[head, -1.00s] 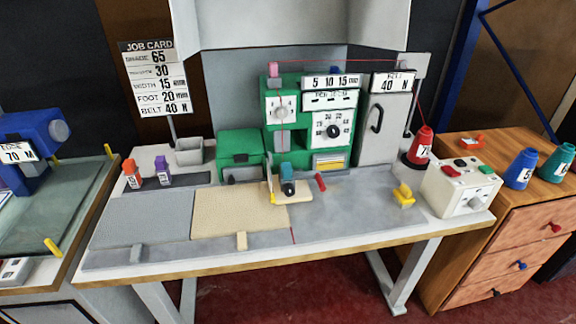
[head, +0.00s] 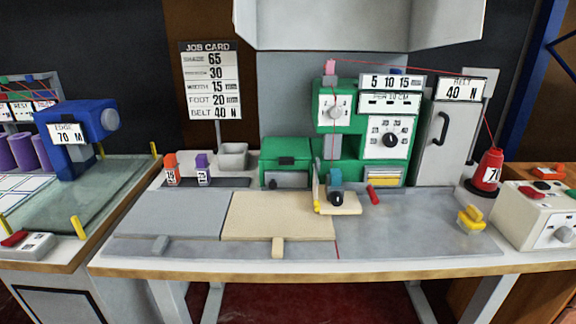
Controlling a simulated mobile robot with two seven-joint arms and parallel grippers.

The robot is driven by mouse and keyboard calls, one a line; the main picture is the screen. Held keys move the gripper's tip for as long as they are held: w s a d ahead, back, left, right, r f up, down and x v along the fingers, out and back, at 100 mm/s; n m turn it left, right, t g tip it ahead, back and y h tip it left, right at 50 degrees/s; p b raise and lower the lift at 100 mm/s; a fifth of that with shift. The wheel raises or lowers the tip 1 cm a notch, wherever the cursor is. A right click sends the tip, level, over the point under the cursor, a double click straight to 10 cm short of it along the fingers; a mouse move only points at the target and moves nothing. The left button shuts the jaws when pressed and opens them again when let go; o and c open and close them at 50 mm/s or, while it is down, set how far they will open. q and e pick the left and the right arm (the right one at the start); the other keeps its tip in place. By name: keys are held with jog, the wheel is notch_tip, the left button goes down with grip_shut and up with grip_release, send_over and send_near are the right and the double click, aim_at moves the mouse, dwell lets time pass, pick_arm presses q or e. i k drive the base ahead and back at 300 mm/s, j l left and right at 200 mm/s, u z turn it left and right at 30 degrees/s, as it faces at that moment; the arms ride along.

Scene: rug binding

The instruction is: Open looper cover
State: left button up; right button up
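A green sewing machine (head: 345,120) stands at the back of the white table, with a dial panel and number labels on its front. A green box-shaped housing (head: 286,158) with a dark handle on its front joins its left side. I cannot tell for certain which panel is the looper cover. A grey panel (head: 288,180) is low on the front of the green housing. A beige plate with a dark blue presser part (head: 336,193) sits below the needle area. Neither of my grippers shows in the head view.
Beige and grey mats lie on the table (head: 400,266). A red thread cone (head: 487,172) and a white control box (head: 535,215) stand at the right. A job card (head: 212,80) stands behind. A blue machine (head: 75,135) is on another table at left.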

aim_at(286, 149)
jog(key=i+l+z, duration=0.45)
jog(key=i+l, duration=0.25)
jog(key=i, duration=0.05)
